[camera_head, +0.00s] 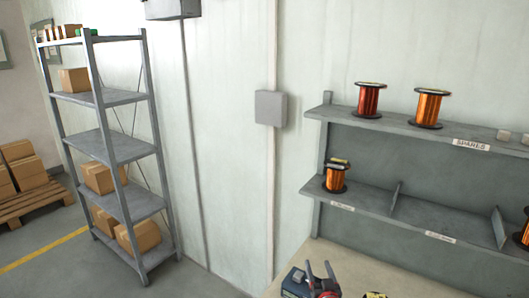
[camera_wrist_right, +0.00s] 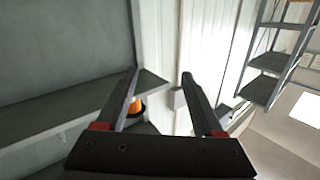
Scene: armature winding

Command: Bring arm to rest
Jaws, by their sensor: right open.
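My right gripper (camera_head: 319,272) shows at the bottom of the head view, with its two grey fingers pointing up and red at their bases. In the right wrist view its fingers (camera_wrist_right: 162,78) stand wide apart with nothing gripped between them. An orange wire spool (camera_wrist_right: 136,106) shows behind the left finger there, partly hidden and apart from the jaws. My left gripper is in neither view.
A grey shelf unit (camera_head: 400,213) with wire spools on two levels, including a red one (camera_head: 369,99), stands right. Below it is a pale bench top (camera_head: 345,262). A rack (camera_head: 126,149) with cartons stands left. Floor between is clear.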

